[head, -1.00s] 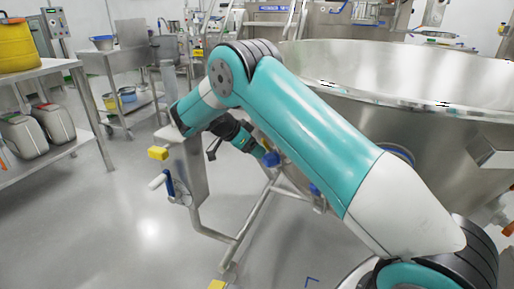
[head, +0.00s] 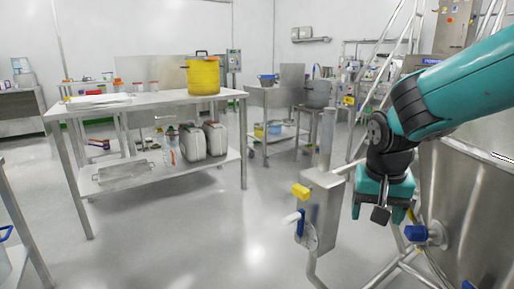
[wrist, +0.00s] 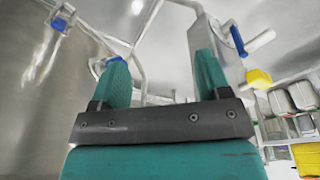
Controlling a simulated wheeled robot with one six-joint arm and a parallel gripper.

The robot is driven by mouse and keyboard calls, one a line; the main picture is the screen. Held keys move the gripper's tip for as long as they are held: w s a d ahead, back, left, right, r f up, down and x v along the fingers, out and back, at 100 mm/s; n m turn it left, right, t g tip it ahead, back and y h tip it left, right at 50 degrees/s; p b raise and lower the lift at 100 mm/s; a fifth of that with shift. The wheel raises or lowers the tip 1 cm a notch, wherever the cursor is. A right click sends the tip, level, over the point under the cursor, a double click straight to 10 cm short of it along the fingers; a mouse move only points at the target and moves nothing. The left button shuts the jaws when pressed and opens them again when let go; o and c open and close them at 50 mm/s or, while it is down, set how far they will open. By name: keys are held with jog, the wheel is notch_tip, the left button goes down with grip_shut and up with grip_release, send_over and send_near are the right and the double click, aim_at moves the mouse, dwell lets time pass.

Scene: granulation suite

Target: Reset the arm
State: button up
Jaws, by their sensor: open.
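My arm reaches in from the right side of the head view, a teal upper link with a dark joint. My gripper (head: 381,212) hangs at its end, pointing down, in front of the large steel vessel. In the wrist view my gripper (wrist: 162,70) shows two teal fingers standing apart with nothing between them. It is open and empty. In the head view the steel post with a box (head: 322,205), a yellow knob and a blue-and-white handle stands to the left of my gripper, apart from it.
The steel vessel (head: 472,205) and its tubular frame are close on the right. A steel table (head: 150,101) with a yellow container (head: 203,75) stands on the left, with grey canisters (head: 215,138) on its lower shelf. The floor (head: 215,235) between is clear.

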jog(key=s+a+r+n+g+y+p, duration=0.1)
jog(key=s+a+r+n+y, duration=0.2)
jog(key=s, duration=0.4)
jog(key=s+a+n, duration=0.3)
jog(key=s+n, duration=0.1)
jog(key=s, duration=0.4)
jog(key=s+a+r+n+g+y+p, duration=0.1)
jog(key=s+a+r+n+y, duration=0.2)
jog(key=s, duration=0.4)
notch_tip(320, 180, up, 20)
jog(key=p, duration=2.1)
jog(key=shift+d+r+n+h, duration=0.15)
jog(key=shift+r+n+h, duration=0.15)
jog(key=shift+h, duration=0.1)
jog(key=shift+w+f, duration=0.1)
jog(key=shift+f, duration=0.05)
